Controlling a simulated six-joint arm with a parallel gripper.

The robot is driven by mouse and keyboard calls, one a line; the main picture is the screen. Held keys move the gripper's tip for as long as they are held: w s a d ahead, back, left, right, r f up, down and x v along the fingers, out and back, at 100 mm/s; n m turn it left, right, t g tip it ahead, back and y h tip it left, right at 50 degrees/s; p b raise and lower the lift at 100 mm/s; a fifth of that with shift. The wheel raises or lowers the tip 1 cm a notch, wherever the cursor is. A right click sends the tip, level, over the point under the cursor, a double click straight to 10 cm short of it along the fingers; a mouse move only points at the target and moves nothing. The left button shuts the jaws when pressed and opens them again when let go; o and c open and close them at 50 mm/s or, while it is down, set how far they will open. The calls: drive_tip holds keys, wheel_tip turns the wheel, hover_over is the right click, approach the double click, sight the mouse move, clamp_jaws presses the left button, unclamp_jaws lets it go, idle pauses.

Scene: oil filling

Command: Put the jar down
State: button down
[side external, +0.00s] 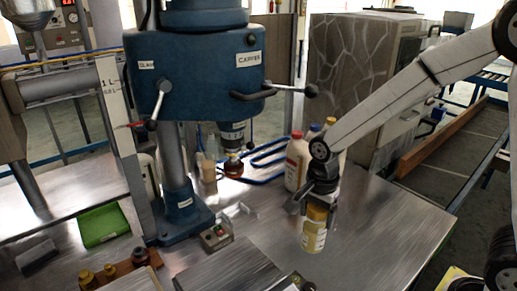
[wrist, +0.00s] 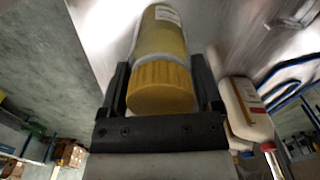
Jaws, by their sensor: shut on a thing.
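The jar (side external: 315,232) has a yellow lid, yellowish contents and a pale label. My gripper (side external: 319,203) points down and is shut around its top, near the right part of the metal table (side external: 350,215). The jar hangs upright below the fingers; I cannot tell whether its base touches the table. In the wrist view, the jar's ribbed yellow lid (wrist: 161,88) sits between the two dark fingers of my gripper (wrist: 163,95), and its body extends away beyond the lid. The jar's base is not clear in the wrist view.
White bottles (side external: 296,163) stand close behind my gripper; one also shows in the wrist view (wrist: 246,108). A blue drill-press-like machine (side external: 195,75) stands left, with a small button box (side external: 217,236) near its base. A green tray (side external: 102,225) lies further left. Table right of the jar is clear.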

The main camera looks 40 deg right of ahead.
drive_tip(key=shift+a, duration=0.1)
drive_tip(key=s+a+r+n, duration=0.2)
drive_tip(key=s+a+r, duration=0.3)
drive_tip(key=a, duration=0.4)
drive_tip(key=shift+r+n, duration=0.4)
drive_tip(key=shift+r, duration=0.4)
drive_tip(key=shift+w, duration=0.1)
drive_tip(key=w+a+f, duration=0.4)
drive_tip(key=w+f, duration=0.5)
drive_tip(key=w, duration=0.3)
drive_tip(key=shift+w+f, duration=0.15)
drive_tip(key=shift+w, duration=0.25)
